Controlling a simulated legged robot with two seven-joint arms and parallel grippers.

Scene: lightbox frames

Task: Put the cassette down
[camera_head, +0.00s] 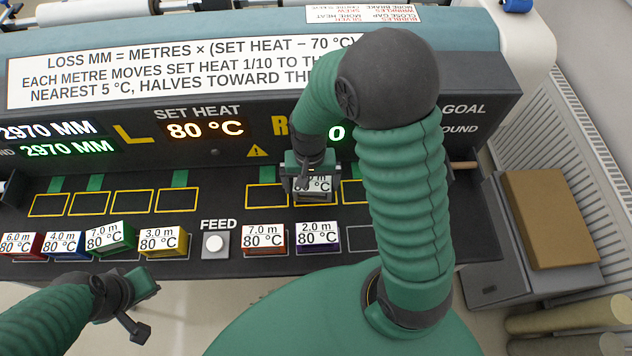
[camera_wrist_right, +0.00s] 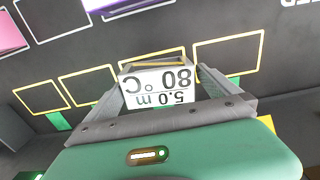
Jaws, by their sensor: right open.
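The cassette (camera_wrist_right: 157,88), a small block with a white label reading 5.0 m 80 °C, is at a yellow-outlined slot in the right group of the panel. It shows partly in the head view (camera_head: 318,190), where my right gripper covers some of it. My right gripper (camera_head: 311,172) is open over it. In the right wrist view one finger stands on each side of the cassette, and the outline shows just beyond it. I cannot tell whether the cassette rests fully on the panel. My left gripper (camera_head: 140,308) is low at the left, away from the cassettes; its jaws are unclear.
Outlined slots (camera_head: 133,202) at left are empty. My right arm hides part of the panel.

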